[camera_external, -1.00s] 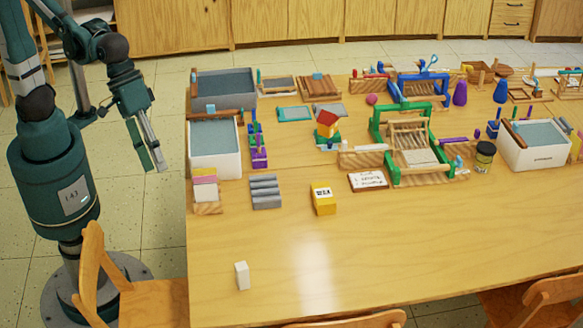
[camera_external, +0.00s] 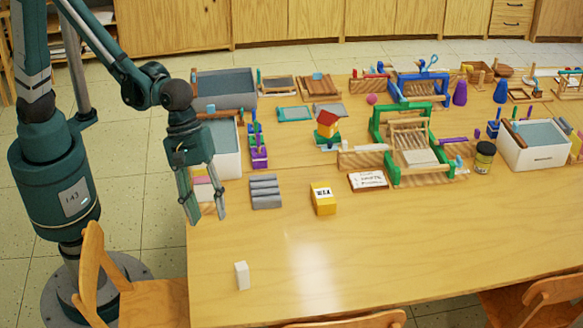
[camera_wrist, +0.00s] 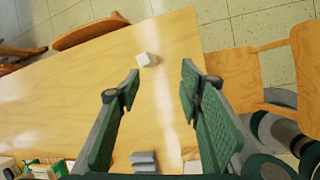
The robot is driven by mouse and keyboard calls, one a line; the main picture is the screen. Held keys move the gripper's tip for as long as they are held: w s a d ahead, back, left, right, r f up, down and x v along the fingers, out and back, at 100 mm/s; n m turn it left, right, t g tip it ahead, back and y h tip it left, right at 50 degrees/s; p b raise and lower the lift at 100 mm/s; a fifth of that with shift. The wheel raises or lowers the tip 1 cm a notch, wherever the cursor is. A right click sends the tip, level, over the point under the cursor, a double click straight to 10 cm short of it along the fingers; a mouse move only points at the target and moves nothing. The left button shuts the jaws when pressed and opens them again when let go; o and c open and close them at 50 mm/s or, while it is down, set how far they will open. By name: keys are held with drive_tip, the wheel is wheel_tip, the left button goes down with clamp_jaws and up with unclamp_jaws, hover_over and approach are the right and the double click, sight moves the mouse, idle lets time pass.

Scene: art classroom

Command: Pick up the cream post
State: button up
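The cream post (camera_external: 242,275) is a small pale block standing upright near the front left of the wooden table. In the wrist view the cream post (camera_wrist: 147,59) shows ahead of the fingers, between them in the picture and apart from them. My gripper (camera_external: 207,220) hangs over the table's left edge, behind and left of the post and above the table top. Its two green-padded fingers are spread, with nothing between them; the wrist view shows my gripper (camera_wrist: 157,85) open too.
Grey ridged blocks (camera_external: 265,191) and a yellow box (camera_external: 323,199) stand behind the post. A white tub (camera_external: 229,160) is partly hidden by my arm. A chair (camera_external: 125,285) stands at the table's left edge. The table around the post is clear.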

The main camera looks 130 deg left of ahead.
sight(240, 263)
drive_tip(key=w+f+n, duration=0.2)
drive_tip(key=f, duration=0.1)
drive_tip(key=w+a+f+n, duration=0.1)
drive_tip(key=w+f+n, duration=0.1)
drive_tip(key=f, duration=0.2)
drive_tip(key=w+a+f+n, duration=0.1)
drive_tip(key=w+f, duration=0.1)
drive_tip(key=f, duration=0.1)
drive_tip(key=shift+w+f+n+h, duration=0.2)
drive_tip(key=shift+w+n+h, duration=0.1)
drive_tip(key=shift+w+n, duration=0.1)
drive_tip(key=shift+g, duration=0.3)
drive_tip(key=shift+b+x, duration=0.45)
drive_tip(key=shift+x, duration=0.85)
drive_tip(key=shift+b+x, duration=0.75)
drive_tip(key=shift+x, duration=1.85)
drive_tip(key=shift+w+a, duration=0.1)
drive_tip(key=shift+w, duration=0.05)
drive_tip(key=c, duration=1)
